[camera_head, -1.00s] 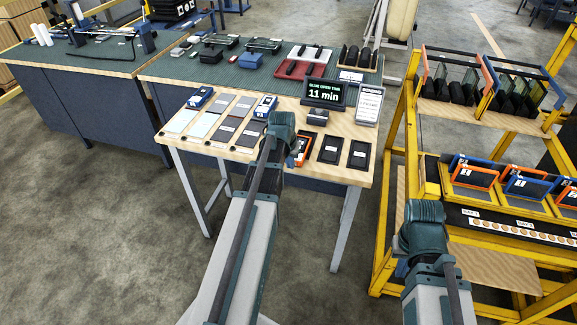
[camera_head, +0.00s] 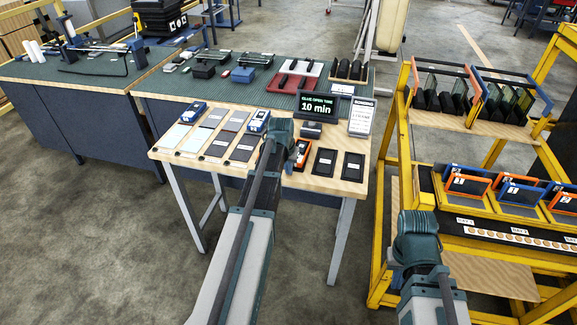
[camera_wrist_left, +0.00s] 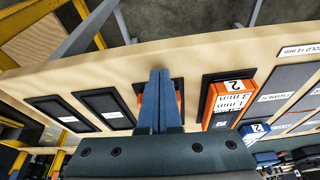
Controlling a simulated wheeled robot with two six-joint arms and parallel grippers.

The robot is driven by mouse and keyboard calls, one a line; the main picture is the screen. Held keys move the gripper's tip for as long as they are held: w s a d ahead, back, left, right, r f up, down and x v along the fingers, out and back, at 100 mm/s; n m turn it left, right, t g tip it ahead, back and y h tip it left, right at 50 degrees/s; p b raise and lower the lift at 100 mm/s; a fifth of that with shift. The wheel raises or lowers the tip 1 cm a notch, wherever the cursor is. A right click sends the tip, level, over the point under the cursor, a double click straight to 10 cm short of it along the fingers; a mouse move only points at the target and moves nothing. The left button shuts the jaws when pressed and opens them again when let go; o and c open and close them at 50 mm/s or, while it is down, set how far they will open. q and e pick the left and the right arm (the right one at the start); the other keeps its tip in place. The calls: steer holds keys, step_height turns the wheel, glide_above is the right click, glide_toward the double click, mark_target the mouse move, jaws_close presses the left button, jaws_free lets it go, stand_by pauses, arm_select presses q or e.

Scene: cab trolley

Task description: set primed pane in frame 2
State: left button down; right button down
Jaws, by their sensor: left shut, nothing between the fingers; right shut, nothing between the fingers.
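Upright blue and orange frames stand in the yellow rack at the right: an orange frame (camera_head: 467,184) and a blue frame (camera_head: 520,193); their numbers are too small to read surely. Flat grey and pale panes (camera_head: 222,143) lie in rows on the table; I cannot tell which is primed. My left gripper (camera_wrist_left: 160,72) is shut and empty above the table, covering part of an orange item in a dark holder. An orange item marked 2 (camera_wrist_left: 225,100) lies beside it. In the head view my left fingers are hidden by the arm. My right arm shows, but its gripper does not.
The wooden table (camera_head: 335,185) also holds dark flat holders (camera_head: 352,166), a display (camera_head: 317,106) reading 10 min and a notice (camera_head: 362,117). Dark panes (camera_head: 440,95) stand in the rack's upper shelf. Floor is clear between table and rack.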

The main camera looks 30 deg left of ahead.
arm_select(q)
steer(key=shift+s+d, duration=0.15)
steer(key=shift+s, duration=0.4)
steer(key=shift+s+d, duration=0.15)
steer(key=shift+s, duration=0.35)
steer(key=p+v, duration=0.9)
steer(key=v, duration=0.1)
steer(key=shift+w+a+p, duration=0.15)
steer(key=shift+p, duration=0.15)
steer(key=s+d+m+g, duration=0.1)
steer(key=s+d+m, duration=0.1)
steer(key=s+d, duration=0.4)
steer(key=s+d+m+g, duration=0.1)
steer(key=s+d, duration=0.5)
steer(key=d, duration=0.8)
steer(key=s+d+m+g, duration=0.1)
steer(key=s+d+m, duration=0.1)
steer(key=s+d, duration=0.4)
steer(key=d, duration=0.3)
steer(key=shift+d+f+m+g+y, duration=0.3)
steer(key=shift+d+f+g+y, duration=0.05)
steer(key=shift+d+g+y, duration=0.05)
